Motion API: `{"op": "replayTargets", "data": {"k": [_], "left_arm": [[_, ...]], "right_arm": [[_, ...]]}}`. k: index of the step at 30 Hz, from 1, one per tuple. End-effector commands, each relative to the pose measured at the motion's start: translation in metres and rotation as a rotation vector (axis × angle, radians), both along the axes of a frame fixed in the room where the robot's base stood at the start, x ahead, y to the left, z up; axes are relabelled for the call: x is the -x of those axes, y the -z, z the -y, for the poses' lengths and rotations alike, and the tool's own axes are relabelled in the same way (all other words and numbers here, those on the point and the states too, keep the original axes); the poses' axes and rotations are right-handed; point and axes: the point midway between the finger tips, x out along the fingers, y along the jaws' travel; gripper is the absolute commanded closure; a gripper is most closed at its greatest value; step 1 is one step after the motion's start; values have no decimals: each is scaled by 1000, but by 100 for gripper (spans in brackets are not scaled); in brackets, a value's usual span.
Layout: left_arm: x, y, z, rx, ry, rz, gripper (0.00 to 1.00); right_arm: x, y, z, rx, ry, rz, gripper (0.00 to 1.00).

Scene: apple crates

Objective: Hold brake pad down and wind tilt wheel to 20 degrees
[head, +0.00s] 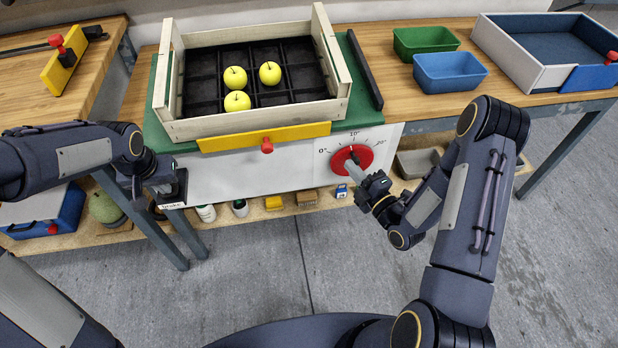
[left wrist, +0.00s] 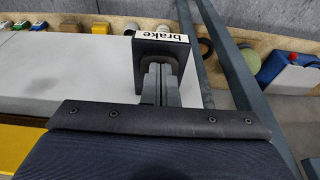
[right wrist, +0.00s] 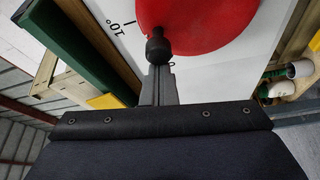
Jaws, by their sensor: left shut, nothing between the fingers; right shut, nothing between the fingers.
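The red tilt wheel (head: 364,153) sits on the white front panel under marks for 0, 10 and 20; it also shows in the right wrist view (right wrist: 205,22). Its black knob (right wrist: 157,48) is at the fingertips of my right gripper (right wrist: 160,72). That gripper is shut with nothing between its fingers, and appears to touch the knob. The dark brake pad (left wrist: 143,72), labelled "brake", is at the panel's left end. My left gripper (left wrist: 161,75) is shut and empty, its tips at the pad, seemingly against it. I cannot tell how far the pad is pressed.
A wooden crate (head: 250,122) with three yellow apples (head: 236,78) stands on the green board (head: 157,135) above the panel. A yellow bar (head: 225,142) with a red knob runs along its front. Green (head: 420,32) and blue bins (head: 450,86) stand to the right. Jars and boxes line the lower shelf.

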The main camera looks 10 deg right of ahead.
Motion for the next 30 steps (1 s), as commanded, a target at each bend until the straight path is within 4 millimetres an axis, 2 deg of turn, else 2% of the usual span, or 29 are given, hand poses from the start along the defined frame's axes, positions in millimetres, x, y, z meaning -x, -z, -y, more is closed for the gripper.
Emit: {"op": "replayTargets", "data": {"k": [1, 9, 30], "left_arm": [[1, 1, -1, -2, -1, -4, 100], [1, 2, -1, -2, -1, -5, 100], [1, 2, -1, -2, -1, -6, 100]], "right_arm": [[-1, 0, 7, -41, 13, 3, 100], [-1, -3, 20, -265, 11, 2, 100], [0, 5, 50, -264, 10, -4, 100]]}}
